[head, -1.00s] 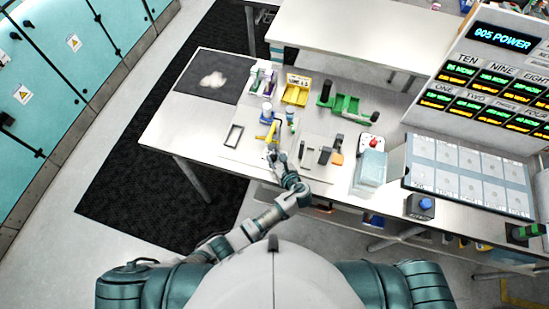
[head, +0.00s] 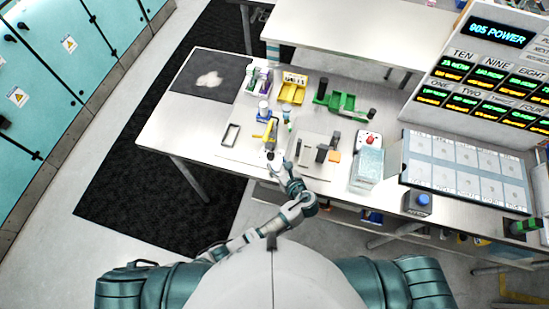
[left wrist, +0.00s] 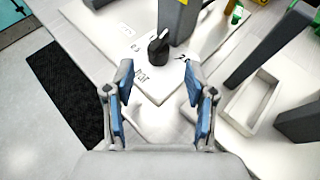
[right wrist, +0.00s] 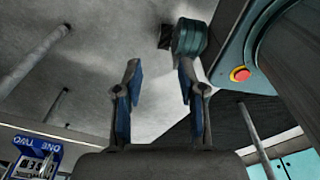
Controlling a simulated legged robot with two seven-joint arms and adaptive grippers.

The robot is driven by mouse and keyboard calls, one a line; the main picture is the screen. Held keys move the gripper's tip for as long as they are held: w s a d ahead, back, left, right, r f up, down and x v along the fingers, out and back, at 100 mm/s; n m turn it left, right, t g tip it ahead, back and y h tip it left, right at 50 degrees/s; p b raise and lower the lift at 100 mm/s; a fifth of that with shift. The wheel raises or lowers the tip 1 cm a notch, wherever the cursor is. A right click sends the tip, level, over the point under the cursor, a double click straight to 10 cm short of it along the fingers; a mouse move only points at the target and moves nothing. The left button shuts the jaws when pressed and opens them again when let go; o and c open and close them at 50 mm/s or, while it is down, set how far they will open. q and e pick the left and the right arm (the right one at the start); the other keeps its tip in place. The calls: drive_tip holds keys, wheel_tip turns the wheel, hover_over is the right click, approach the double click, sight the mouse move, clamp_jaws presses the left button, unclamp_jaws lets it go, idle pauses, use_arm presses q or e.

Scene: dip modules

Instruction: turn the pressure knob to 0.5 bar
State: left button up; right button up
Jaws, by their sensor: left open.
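The pressure knob (left wrist: 158,45) is black with a white pointer line. It stands upright on a white plate (left wrist: 125,28) with printed marks around it, too blurred to read surely. In the left wrist view its pointer slants to the upper right. The knob is small in the head view (head: 270,155). My left gripper (left wrist: 158,80) is open and empty, with the knob just beyond its fingertips and apart from them. In the head view the left gripper (head: 281,168) is at the table's front edge. My right gripper (right wrist: 159,72) is open and empty, away from the table.
A yellow-handled device (head: 270,130) stands just behind the knob. To the right are a grey block fixture (head: 322,150), a clear box (head: 367,168) and a green holder (head: 343,101). A black frame (head: 231,134) lies to the left. A red button (right wrist: 240,74) shows in the right wrist view.

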use_arm(q)
drive_tip(key=v, duration=0.7)
drive_tip(key=shift+d, duration=0.25)
